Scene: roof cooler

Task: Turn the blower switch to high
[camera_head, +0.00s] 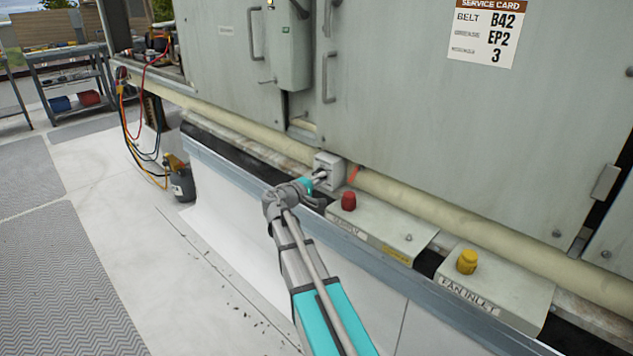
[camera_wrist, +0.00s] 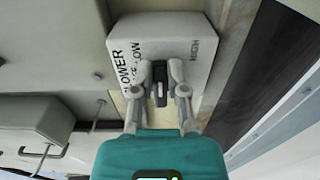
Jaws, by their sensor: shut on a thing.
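The blower switch is a pale grey box (camera_head: 330,168) low on the cooler's side, beside the cream pipe. In the wrist view the box face (camera_wrist: 180,30) carries the words BLOWER, LOW and HIGH, with HIGH toward the right; another label is partly hidden. My gripper (camera_wrist: 161,75) is shut on the dark switch handle (camera_wrist: 160,94), one finger on either side. In the head view my gripper (camera_head: 319,176) reaches the box face from the left.
A red knob (camera_head: 348,200) on a bracket and a yellow knob (camera_head: 467,261) on the FAN INLET bracket stand to the right. The cream pipe (camera_head: 430,213) runs along the cabinet. A dark container (camera_head: 183,185) with hoses stands left; the floor there has free room.

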